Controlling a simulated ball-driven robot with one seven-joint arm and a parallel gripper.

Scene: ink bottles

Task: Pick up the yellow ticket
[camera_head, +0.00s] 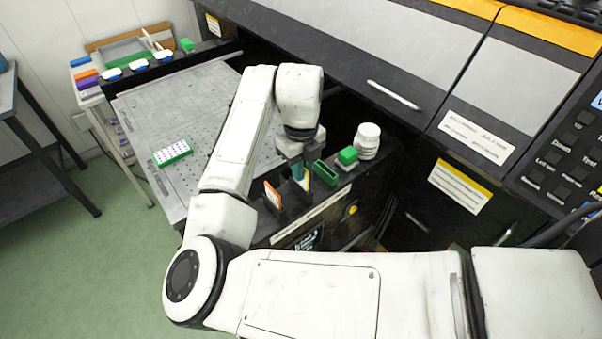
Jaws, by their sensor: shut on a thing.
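My gripper (300,178) points down at the row of small items along the front edge of the drawer-like bay, below the white arm's wrist. Its fingers are small and partly hidden from this view. A thin sliver of the yellow ticket (307,177) shows right at the fingertips, and my gripper appears shut on it. Most of the ticket is hidden by the fingers and the dark holder around it. I cannot tell whether the ticket is clear of the holder.
An orange-and-white piece (272,195) stands just left of the gripper. A green open box (325,173), a green-capped bottle (347,157) and a white jar (367,141) stand close on the right. A green-edged rack (174,152) lies on the grey perforated plate (150,115).

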